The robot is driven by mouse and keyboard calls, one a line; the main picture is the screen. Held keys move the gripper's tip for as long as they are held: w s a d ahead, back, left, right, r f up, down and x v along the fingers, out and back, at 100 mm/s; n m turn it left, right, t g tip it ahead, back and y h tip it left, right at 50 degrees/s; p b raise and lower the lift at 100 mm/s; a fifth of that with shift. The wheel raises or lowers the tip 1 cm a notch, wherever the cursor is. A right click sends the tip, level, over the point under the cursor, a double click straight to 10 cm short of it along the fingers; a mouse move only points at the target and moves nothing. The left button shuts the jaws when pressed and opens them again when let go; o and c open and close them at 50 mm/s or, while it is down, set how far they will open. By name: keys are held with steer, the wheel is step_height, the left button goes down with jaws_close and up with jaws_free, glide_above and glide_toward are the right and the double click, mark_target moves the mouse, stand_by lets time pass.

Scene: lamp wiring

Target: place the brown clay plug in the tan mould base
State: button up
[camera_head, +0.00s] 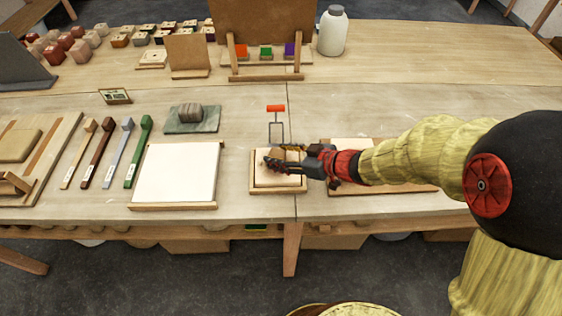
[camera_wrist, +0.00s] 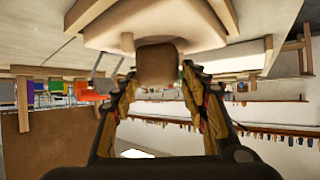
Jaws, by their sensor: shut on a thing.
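The tan mould base (camera_head: 268,181) is a low square block in a wooden-edged tray, just left of the table seam in the head view. In the wrist view, which looks upside down, its pale surface (camera_wrist: 150,25) fills the top. The brown clay plug (camera_wrist: 158,62) is a small rounded block between my fingertips. It shows small over the base in the head view (camera_head: 277,154). My gripper (camera_wrist: 157,78) is shut on the plug, right at the base. I cannot tell whether the plug touches or sits in the base; the contact is hidden.
A wire frame with a red top (camera_head: 276,108) stands just behind the base. A white board (camera_head: 175,172) lies to the left, with several handled tools beyond it. Another tray (camera_head: 400,188) lies under my arm at right. A white jar (camera_head: 332,32) stands at the back.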

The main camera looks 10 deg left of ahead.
steer(key=shift+f+b, duration=0.3)
steer(key=shift+f, duration=0.6)
steer(key=shift+s, duration=0.1)
steer(key=shift+f, duration=0.2)
steer(key=o, duration=1.4)
steer(key=shift+d+r, duration=0.15)
steer(key=shift+r, duration=0.15)
steer(key=shift+p+v, duration=2.3)
steer(key=shift+v, duration=3.55)
